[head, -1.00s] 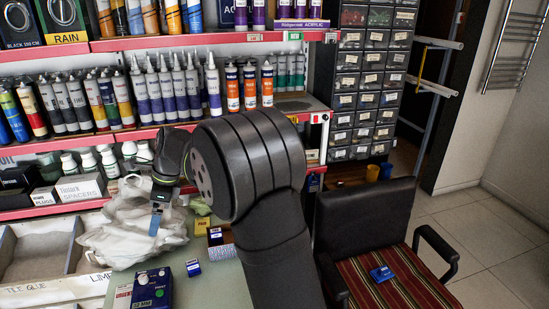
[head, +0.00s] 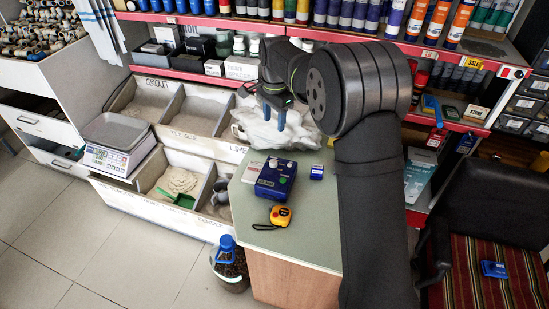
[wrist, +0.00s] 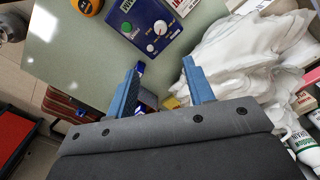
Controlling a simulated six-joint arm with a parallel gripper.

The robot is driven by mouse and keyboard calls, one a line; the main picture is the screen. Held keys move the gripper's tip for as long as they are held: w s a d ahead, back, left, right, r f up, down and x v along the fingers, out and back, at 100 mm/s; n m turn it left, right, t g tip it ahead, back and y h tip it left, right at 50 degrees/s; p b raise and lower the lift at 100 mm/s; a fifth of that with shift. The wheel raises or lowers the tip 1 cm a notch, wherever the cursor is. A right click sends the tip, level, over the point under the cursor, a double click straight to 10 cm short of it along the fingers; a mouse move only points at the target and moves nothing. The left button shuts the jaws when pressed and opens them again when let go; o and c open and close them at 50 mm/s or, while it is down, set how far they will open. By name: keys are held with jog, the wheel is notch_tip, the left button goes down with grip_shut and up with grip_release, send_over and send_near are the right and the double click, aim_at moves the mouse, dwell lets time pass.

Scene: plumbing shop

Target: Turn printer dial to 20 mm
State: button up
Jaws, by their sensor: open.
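The printer is a dark blue box (head: 276,178) on the green-grey counter (head: 318,215), beside a white and red box. In the wrist view the blue box (wrist: 160,14) lies at the top, with a larger white dial (wrist: 160,27), a smaller white knob (wrist: 150,48) and a green button (wrist: 127,28). The dial's setting is too small to read. My gripper (head: 275,116) hangs over the white plastic bag, behind the printer and apart from it. In the wrist view my gripper (wrist: 163,78) is open, with nothing between its blue fingers.
A yellow tape measure (head: 281,215) lies near the counter's front edge, and a small blue box (head: 317,171) stands right of the printer. The crumpled white bag (head: 300,132) lies behind. Sand bins (head: 200,140) and a scale (head: 112,140) are left. A chair (head: 490,240) stands right.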

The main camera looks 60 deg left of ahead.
aim_at(273, 161)
notch_tip(273, 161, down, 18)
jog(key=shift+s+a+r, duration=0.1)
jog(key=shift+r, duration=0.1)
jog(key=shift+c, duration=0.2)
jog(key=shift+n, duration=0.3)
jog(key=c, duration=1)
